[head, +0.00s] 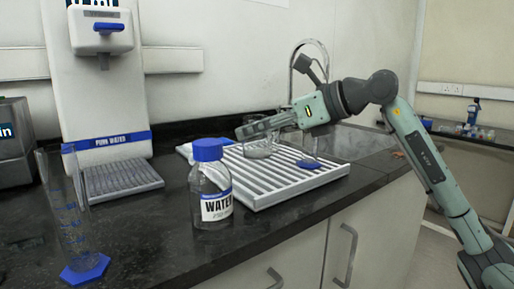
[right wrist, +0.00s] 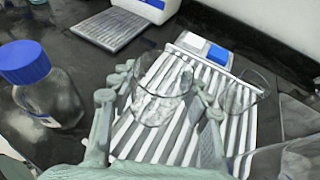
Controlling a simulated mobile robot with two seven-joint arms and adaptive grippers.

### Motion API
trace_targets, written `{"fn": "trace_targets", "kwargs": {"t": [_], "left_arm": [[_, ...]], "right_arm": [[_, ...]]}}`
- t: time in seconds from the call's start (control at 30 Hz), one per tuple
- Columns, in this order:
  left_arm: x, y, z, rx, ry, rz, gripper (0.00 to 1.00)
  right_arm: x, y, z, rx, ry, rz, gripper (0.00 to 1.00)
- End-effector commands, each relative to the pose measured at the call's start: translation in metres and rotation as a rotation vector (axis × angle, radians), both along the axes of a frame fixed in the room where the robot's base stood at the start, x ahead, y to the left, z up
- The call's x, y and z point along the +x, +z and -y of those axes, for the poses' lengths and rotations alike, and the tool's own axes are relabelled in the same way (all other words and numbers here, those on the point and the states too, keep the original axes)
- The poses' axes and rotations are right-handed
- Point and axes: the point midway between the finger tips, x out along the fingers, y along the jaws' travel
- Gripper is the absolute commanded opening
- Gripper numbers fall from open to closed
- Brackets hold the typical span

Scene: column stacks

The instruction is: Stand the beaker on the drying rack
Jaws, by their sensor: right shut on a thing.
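The clear glass beaker (head: 258,149) is upright over the back part of the white slatted drying rack (head: 301,182). My right gripper (head: 250,130) is shut on it near its upper part. In the right wrist view the beaker (right wrist: 160,103) shows between the two fingers (right wrist: 166,80), with the slats of the rack (right wrist: 182,147) seen through and below it. I cannot tell whether its base touches the slats. My left gripper is not in view.
A blue-capped water bottle (head: 211,190) stands at the rack's front left corner. A blue-footed graduated cylinder (head: 75,225) stands far left. A blue piece (head: 308,163) is on the rack's right side. A water dispenser (head: 100,80) stands behind; a sink (head: 350,142) lies right.

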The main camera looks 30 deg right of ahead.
Motion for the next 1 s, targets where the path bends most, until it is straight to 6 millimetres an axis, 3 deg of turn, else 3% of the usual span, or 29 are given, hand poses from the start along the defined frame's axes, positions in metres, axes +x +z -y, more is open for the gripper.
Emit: {"fn": "trace_targets", "kwargs": {"t": [0.27, 0.47, 0.97, 1.0], "left_arm": [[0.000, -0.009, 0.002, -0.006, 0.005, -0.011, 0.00], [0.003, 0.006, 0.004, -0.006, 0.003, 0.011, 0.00], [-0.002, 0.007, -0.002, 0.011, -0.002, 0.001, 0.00], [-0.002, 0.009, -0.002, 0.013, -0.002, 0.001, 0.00]], "right_arm": [[0.010, -0.023, 0.003, 0.001, 0.001, -0.004, 0.17], [0.010, -0.045, 0.003, 0.001, 0.001, -0.001, 0.17], [0.010, -0.049, 0.003, 0.000, 0.000, 0.001, 0.17], [0.010, -0.049, 0.003, -0.001, 0.000, 0.000, 0.49]]}}
